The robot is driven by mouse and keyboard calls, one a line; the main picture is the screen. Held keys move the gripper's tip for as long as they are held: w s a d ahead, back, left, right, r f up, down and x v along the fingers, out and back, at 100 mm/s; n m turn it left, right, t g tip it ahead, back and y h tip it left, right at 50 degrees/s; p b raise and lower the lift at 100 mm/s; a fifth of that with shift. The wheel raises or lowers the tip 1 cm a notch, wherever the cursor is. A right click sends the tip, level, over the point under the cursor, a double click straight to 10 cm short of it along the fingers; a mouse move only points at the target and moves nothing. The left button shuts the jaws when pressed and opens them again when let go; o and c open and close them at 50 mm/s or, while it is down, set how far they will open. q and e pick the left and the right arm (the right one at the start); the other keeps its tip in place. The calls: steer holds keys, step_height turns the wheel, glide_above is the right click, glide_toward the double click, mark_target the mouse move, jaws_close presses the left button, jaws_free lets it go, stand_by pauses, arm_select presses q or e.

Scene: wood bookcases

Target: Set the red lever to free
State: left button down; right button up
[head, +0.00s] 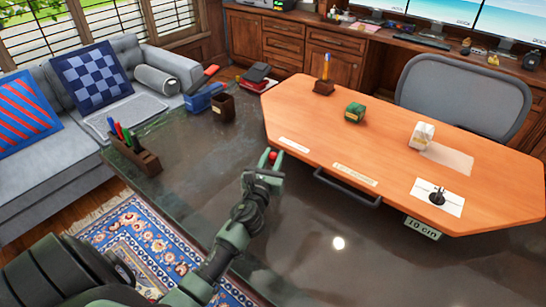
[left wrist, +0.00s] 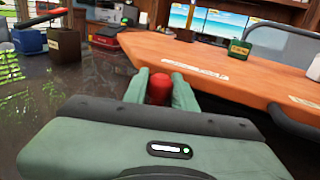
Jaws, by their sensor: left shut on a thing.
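The red lever (head: 272,155) shows as a small red knob at the left edge of the orange wooden board (head: 330,125) on the dark glossy desk. My left gripper (head: 264,160) is shut on the red lever. In the left wrist view the red knob (left wrist: 158,86) sits between the two green fingers of my left gripper (left wrist: 159,92). The lever's lower part is hidden by the gripper. A pale label (head: 294,146) lies on the board near it, too small to read. My right gripper is not in view.
A green block (head: 355,111) and a white box (head: 422,135) stand on the board. A pen holder (head: 135,154) stands at the desk's left. The desk front is clear.

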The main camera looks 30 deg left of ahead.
arm_select(q)
steer(key=shift+d+f+n+g+y+b, duration=0.1)
steer(key=shift+d+n+g+y+b, duration=0.1)
steer(key=shift+d+n+y+b, duration=0.25)
steer(key=shift+d+f+n+g+y+b, duration=0.1)
steer(key=shift+n+g+y, duration=0.15)
steer(key=shift+y, duration=0.3)
steer(key=shift+d+r+n+g+y+b, duration=0.1)
steer(key=shift+d+n+g+y+b, duration=0.2)
steer(key=shift+y, duration=0.2)
steer(key=shift+d+r+n+g+y+b, duration=0.15)
steer(key=shift+n+g+y, duration=0.1)
steer(key=shift+n+y, duration=0.2)
steer(key=c, duration=1.2)
jaws_free()
steer(key=shift+o, duration=0.2)
steer(key=shift+a, duration=0.15)
